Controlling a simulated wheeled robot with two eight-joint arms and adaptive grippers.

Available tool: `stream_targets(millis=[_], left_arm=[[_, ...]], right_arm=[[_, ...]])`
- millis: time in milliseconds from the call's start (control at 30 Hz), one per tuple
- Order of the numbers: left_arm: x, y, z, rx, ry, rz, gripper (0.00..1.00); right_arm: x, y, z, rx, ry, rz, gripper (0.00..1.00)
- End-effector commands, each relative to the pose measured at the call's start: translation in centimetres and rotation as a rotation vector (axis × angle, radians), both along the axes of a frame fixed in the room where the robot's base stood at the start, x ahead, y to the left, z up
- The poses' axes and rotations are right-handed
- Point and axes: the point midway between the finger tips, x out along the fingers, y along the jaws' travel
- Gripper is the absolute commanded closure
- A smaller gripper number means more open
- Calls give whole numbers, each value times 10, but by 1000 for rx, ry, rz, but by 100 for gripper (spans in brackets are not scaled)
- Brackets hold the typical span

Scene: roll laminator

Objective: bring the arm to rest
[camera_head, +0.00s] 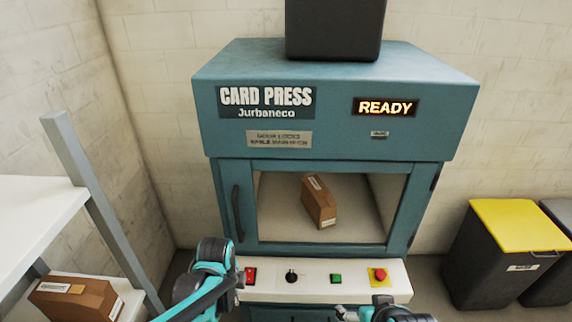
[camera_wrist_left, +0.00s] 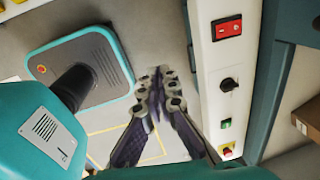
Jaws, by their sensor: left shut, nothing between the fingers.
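My left gripper (camera_head: 240,279) is low in front of the press, close to the left end of its white control panel (camera_head: 309,280). In the left wrist view its dark fingers (camera_wrist_left: 158,92) are together with nothing between them, beside the panel and apart from it. What I take for my right gripper (camera_head: 347,313) shows only in part at the bottom edge of the head view, below the panel; its fingers are not clear. The teal card press (camera_head: 330,150) has its door (camera_head: 228,205) shut, and a brown box (camera_head: 319,200) lies inside behind the window. The display (camera_head: 385,107) reads READY.
The panel carries a red rocker switch (camera_wrist_left: 229,29), a black knob (camera_head: 291,276), a green button (camera_head: 336,279) and a red stop button (camera_head: 379,275). A white shelf (camera_head: 35,215) with a brown box (camera_head: 75,298) is at left. A yellow-lidded bin (camera_head: 515,235) stands at right.

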Motion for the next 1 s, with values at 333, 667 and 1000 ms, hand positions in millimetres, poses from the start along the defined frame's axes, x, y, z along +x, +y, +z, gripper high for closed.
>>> stream_targets(millis=[333, 667, 1000], left_arm=[[-41, 18, 70, -186, -198, 716, 100], [-84, 33, 106, -515, -341, 1396, 100], [-91, 35, 110, -609, -358, 1544, 100]], right_arm=[[0, 0, 0, 0, 0, 0, 14], [0, 0, 0, 0, 0, 0, 14], [0, 0, 0, 0, 0, 0, 14]])
